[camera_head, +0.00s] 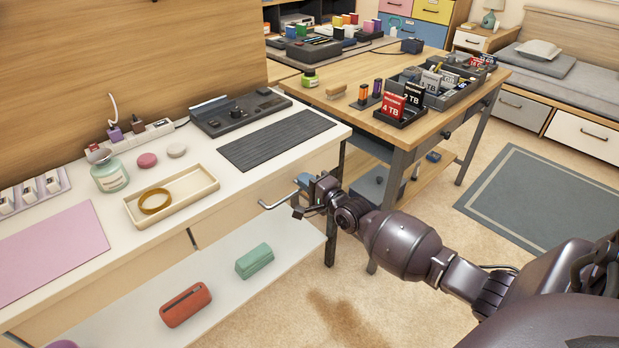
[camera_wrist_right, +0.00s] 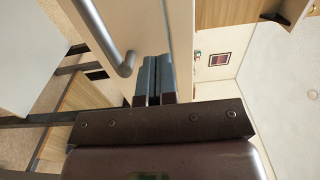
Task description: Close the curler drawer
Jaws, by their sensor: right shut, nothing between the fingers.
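The white-topped vanity desk (camera_head: 207,146) has a pale wooden drawer front (camera_head: 260,192) with a bent metal handle (camera_head: 278,202). This front looks nearly flush with the desk, but I cannot tell exactly how far out it stands. No drawer inside or curler shows. My right gripper (camera_head: 306,184) is at the right end of the handle, shut and empty. In the right wrist view, the shut fingers (camera_wrist_right: 153,80) are right beside the end of the handle (camera_wrist_right: 127,66), against the view of the drawer front (camera_wrist_right: 140,25). I cannot tell whether they touch it. My left gripper is not in view.
A tray with a bracelet (camera_head: 172,196), a jar (camera_head: 110,175) and a dark ribbed mat (camera_head: 276,139) lie on the desk. A lower shelf holds a red case (camera_head: 185,305) and a green case (camera_head: 254,261). A wooden workbench (camera_head: 385,125) stands close on the right.

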